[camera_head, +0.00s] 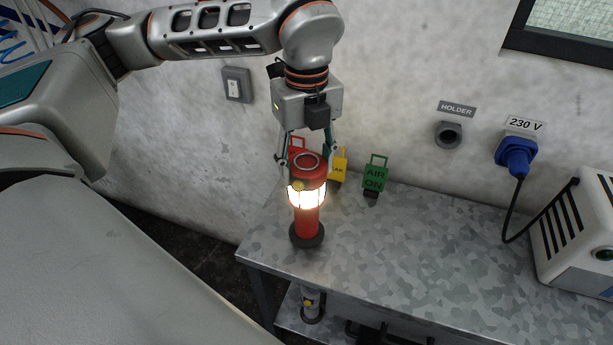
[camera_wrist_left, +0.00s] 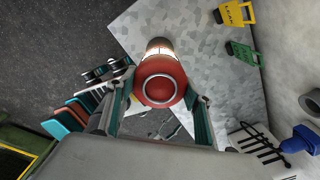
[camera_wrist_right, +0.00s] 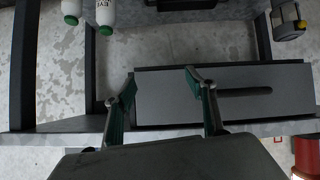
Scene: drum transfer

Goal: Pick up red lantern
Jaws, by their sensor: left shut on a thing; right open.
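The red lantern (camera_head: 307,218) stands upright at the left part of the grey metal table, its lamp section glowing. Its base seems to be on the tabletop; I cannot tell if it is slightly clear of it. My left gripper (camera_head: 310,158) comes down from above and is shut on the lantern's upper part, one finger on each side. In the left wrist view, the lantern's round red top with its metal ring (camera_wrist_left: 160,88) sits between the fingers. My right gripper (camera_wrist_right: 161,78) shows only in its own wrist view, open and empty.
Behind the lantern on the table (camera_head: 420,250) are a red tag, partly hidden, a yellow tag (camera_head: 340,167) and a green "AIR ON" tag (camera_head: 375,173). A white device (camera_head: 580,235) with a blue plug (camera_head: 516,155) is at right. The table's middle is clear.

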